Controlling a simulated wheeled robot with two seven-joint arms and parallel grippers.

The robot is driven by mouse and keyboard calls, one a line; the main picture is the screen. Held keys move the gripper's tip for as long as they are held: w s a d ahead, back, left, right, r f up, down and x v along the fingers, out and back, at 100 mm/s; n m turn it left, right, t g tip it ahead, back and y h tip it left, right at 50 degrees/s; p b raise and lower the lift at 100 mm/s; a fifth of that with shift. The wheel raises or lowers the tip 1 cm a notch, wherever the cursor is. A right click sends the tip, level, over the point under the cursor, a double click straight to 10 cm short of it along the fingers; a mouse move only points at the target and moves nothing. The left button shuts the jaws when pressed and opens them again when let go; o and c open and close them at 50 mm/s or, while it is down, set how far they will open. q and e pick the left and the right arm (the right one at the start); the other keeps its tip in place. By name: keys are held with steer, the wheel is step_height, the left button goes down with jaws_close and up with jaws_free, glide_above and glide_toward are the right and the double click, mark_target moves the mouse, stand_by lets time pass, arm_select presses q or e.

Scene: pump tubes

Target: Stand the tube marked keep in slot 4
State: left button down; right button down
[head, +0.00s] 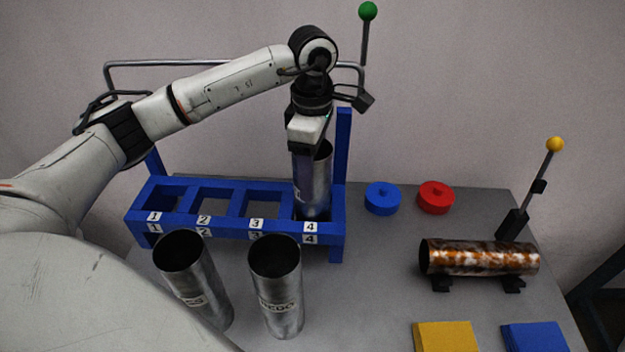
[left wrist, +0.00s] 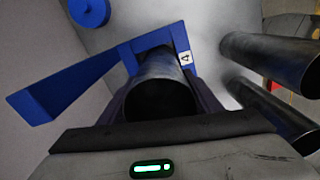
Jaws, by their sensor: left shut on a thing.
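My left gripper (head: 309,152) is shut on a steel tube (head: 316,185) at the right end of the blue rack (head: 185,226). The tube is upright, and its lower end is at the slot marked 4 (head: 311,227); I cannot tell how deep it sits. Its label is mostly hidden, so I cannot read it. The left wrist view shows the tube's open top (left wrist: 160,100) between the fingers, beside the 4 label (left wrist: 185,58). The slots marked 1, 2 and 3 are empty. My right gripper is not in view.
Two steel tubes stand in front of the rack: one with a partly hidden label (head: 194,283), one marked REDO (head: 276,290). A rusty tube (head: 480,257) lies on black supports at right. Blue (head: 382,200) and red (head: 435,198) caps lie behind it; yellow (head: 447,337) and blue (head: 536,338) pads lie in front.

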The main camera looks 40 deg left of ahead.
arm_select(q)
steer(key=shift+f, duration=1.15)
steer(key=shift+f, duration=0.15)
steer(key=c, duration=0.6)
jaws_free()
step_height(320, 180, up, 12)
steer(key=shift+r, duration=0.15)
steer(key=shift+s, duration=0.1)
